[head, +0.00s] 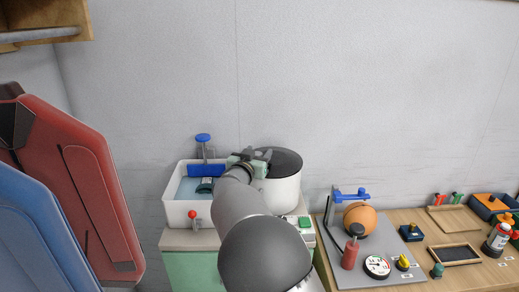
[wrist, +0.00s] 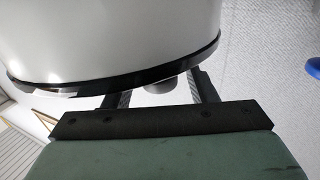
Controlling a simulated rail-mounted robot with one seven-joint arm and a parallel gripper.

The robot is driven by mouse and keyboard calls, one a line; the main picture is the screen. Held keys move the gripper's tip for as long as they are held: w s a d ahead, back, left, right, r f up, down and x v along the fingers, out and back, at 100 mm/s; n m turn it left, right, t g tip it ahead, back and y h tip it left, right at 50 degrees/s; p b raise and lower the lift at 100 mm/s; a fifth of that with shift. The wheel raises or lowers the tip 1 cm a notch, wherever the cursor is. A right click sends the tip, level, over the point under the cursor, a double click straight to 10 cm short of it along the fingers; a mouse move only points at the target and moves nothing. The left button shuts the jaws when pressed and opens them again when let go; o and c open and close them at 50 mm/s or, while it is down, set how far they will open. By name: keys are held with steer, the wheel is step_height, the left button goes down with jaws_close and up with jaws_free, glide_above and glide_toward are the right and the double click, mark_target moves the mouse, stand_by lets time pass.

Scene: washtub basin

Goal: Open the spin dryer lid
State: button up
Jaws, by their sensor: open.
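The spin dryer (head: 282,190) is a white drum with a dark round lid (head: 287,160), which lies closed on top. My gripper (head: 262,154) is at the left side of the lid, near its rim. In the wrist view the white drum (wrist: 110,35) fills the top, with the black lid rim (wrist: 120,80) below it. My gripper (wrist: 162,92) is open there, its two dark fingers apart and reaching to the rim. A rounded grey piece (wrist: 160,87), perhaps the lid's handle, shows between the fingers. Whether they touch it, I cannot tell.
A white basin (head: 172,213) with water and a blue-topped tap (head: 203,138) stands left of the dryer. A green button (head: 305,222) is at its front right.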

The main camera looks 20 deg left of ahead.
steer(key=shift+w, duration=0.9)
